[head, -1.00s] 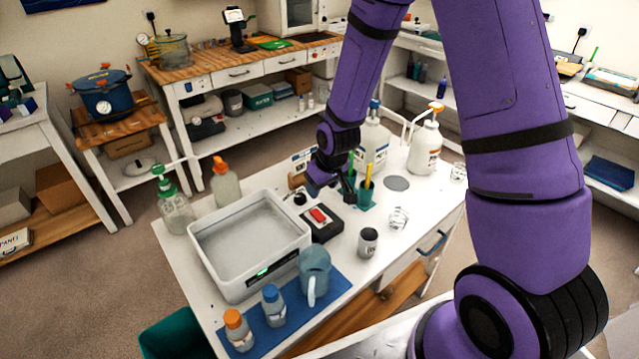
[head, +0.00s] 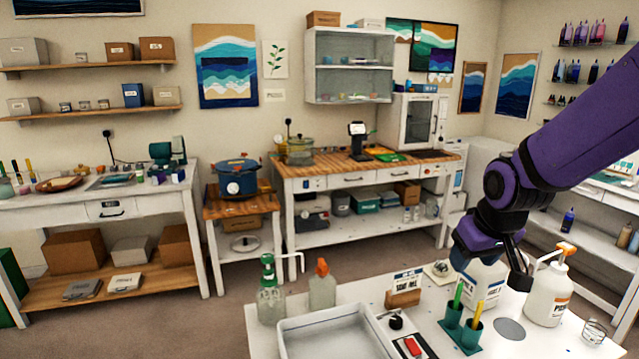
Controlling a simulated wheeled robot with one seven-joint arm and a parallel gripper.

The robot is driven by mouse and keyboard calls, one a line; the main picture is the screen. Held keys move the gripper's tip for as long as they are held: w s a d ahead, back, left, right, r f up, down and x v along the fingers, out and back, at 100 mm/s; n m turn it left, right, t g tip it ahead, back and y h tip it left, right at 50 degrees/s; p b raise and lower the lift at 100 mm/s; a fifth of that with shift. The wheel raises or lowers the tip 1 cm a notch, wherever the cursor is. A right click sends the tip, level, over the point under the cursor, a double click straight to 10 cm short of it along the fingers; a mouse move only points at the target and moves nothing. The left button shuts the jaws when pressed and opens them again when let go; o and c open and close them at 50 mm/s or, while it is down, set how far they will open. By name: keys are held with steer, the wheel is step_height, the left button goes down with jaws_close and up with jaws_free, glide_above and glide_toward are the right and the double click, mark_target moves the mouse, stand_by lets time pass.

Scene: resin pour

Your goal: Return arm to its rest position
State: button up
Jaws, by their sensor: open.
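My gripper (head: 518,272) is at the end of my purple arm on the right of the head view. The wrist is bent, with the forearm running up to the right edge of the view.
Below and beside my gripper stand a white pump bottle (head: 548,290), a teal pen holder (head: 462,332), a small card holder (head: 404,289) and a grey tray (head: 335,335). Two bottles stand at the back left. A wood-topped bench (head: 330,170) stands behind, across open floor.

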steer(key=s+d+r+m, duration=0.1)
steer(key=s+r, duration=0.5)
steer(key=s, duration=0.3)
steer(key=s+d+r+m+t, duration=0.1)
steer(key=s+r, duration=0.6)
steer(key=s, duration=0.3)
steer(key=shift+s+d, duration=0.2)
steer(key=shift+d, duration=0.05)
